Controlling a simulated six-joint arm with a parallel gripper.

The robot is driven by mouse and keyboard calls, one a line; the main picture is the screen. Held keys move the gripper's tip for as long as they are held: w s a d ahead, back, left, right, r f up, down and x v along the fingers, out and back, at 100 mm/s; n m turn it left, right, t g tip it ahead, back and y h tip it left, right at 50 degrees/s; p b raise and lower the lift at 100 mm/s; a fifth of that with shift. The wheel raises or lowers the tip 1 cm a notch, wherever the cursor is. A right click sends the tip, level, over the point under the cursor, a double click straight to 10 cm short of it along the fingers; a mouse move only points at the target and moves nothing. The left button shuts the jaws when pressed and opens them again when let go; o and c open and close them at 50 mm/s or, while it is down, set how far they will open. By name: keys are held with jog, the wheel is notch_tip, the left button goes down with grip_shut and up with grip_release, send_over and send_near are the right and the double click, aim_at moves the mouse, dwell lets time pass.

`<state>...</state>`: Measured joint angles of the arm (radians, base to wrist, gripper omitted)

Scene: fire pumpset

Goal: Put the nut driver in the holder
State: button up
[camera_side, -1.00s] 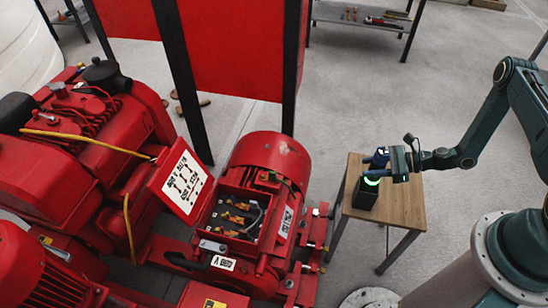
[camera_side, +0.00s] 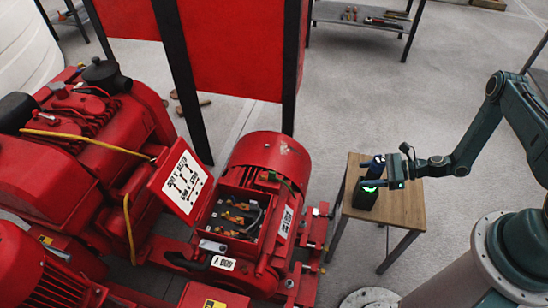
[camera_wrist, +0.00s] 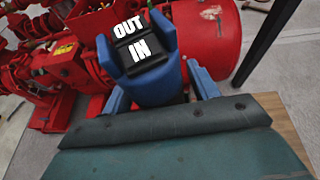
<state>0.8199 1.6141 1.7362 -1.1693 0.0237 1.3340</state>
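The nut driver (camera_wrist: 160,80) is a blue tool with a black top marked OUT and IN. In the wrist view it stands between the two blue fingers of my gripper (camera_wrist: 158,88), which is closed around it. In the side view my gripper (camera_side: 391,172) is at the small wooden table, and the blue of the nut driver (camera_side: 376,162) shows beside it with a green glow below. The black holder (camera_side: 364,199) stands on the table directly under the tool. The tool's lower end is hidden, so I cannot tell how deep it sits in the holder.
The wooden table (camera_side: 404,208) has bare top to the right of the holder. The red motor (camera_side: 268,165) with its open terminal box stands to the left. A grey shelf with tools (camera_side: 360,14) is at the back.

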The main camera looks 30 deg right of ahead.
jog(key=shift+r, duration=0.15)
jog(key=v, duration=0.7)
jog(key=shift+s, duration=0.2)
dwell(0.4)
jog(key=shift+d+r, duration=0.15)
jog(key=shift+r, duration=0.05)
jog(key=w+a+r+n+g+h, duration=0.1)
jog(key=a+r+n+g+h, duration=0.2)
jog(key=r+n, duration=0.8)
jog(key=w+a+r+n+g+h, duration=0.1)
jog(key=a+r+n+g+h, duration=0.3)
jog(key=r, duration=1.3)
jog(key=s+a+r+n+t+h, duration=0.1)
jog(key=s+a+r+n+t, duration=0.1)
jog(key=s+r+n, duration=0.3)
jog(key=s+a+r+n+t+h, duration=0.1)
jog(key=s+a+r+n+h, duration=0.1)
jog(key=s+r+n, duration=0.4)
jog(key=shift+s+a+r+t, duration=0.45)
jog(key=shift+s+r, duration=2.45)
jog(key=shift+s, duration=1)
